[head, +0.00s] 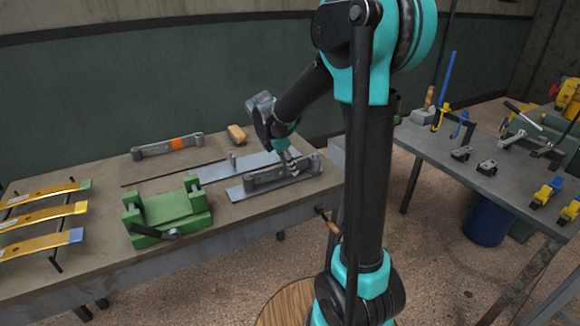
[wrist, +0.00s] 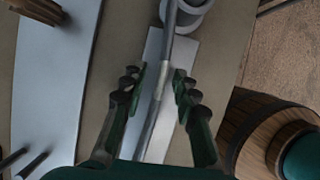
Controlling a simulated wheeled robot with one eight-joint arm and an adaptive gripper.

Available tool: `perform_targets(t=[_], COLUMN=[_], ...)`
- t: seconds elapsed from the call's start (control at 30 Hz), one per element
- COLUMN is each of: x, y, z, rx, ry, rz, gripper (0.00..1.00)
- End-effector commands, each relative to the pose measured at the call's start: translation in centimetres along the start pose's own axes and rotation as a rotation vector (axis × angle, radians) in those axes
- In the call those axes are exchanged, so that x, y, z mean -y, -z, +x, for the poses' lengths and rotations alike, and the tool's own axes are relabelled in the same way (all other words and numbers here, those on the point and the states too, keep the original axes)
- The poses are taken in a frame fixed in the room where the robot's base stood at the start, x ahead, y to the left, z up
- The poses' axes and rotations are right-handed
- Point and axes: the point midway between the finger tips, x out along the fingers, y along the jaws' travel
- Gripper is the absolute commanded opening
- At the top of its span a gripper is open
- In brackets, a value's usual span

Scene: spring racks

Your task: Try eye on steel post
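A grey leaf spring with a rolled eye at each end (head: 275,177) lies along a light steel plate on the bench. Its bar (wrist: 158,95) and one eye (wrist: 187,10) show in the wrist view. My gripper (head: 290,165) is low over this spring. In the wrist view its fingers (wrist: 160,80) are apart on either side of the bar, with a gap visible on both sides. A short upright steel post (head: 232,159) stands on another pale steel plate (head: 212,172), just behind and left of the spring. Finger height against the bar is unclear.
A green fixture (head: 166,212) stands at the front, yellow springs (head: 45,214) on a rack at left. A second bench (head: 430,143) with tools is at right.

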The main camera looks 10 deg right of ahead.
Motion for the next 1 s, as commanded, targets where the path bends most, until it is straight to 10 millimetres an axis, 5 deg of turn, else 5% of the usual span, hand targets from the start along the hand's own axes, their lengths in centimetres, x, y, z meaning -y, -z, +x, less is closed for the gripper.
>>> perform_targets(t=[0.6, 1.0], x=[0.0, 0.0], y=[0.0, 0.0], z=[-10.3, -11.8], rx=[0.001, 0.001], ry=[-0.001, 0.0], rz=[-0.001, 0.0], gripper=[0.3, 0.3])
